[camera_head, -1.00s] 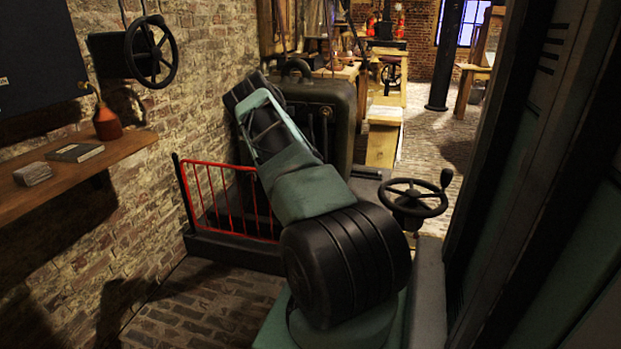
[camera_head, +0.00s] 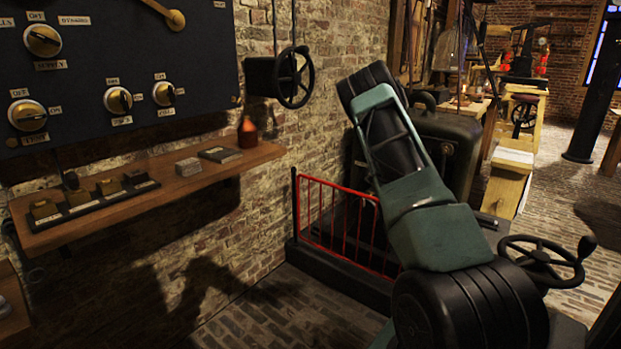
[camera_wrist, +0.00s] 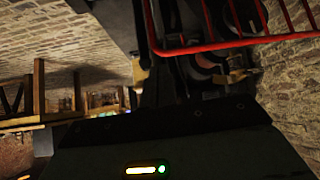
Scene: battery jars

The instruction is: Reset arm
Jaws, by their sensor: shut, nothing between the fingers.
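My arm, green and black, rises folded in front of the camera in the head view (camera_head: 435,220). Its far end leans up and left, and my gripper is hidden there.
A red railing (camera_head: 340,222) stands left of my arm and shows in the wrist view (camera_wrist: 215,46). A wooden shelf (camera_head: 150,188) with an orange bottle (camera_head: 248,132) and several small blocks hangs below a dark control panel (camera_head: 120,60). A handwheel (camera_head: 545,262) is at right. Brick floor (camera_head: 250,320) is open at lower left.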

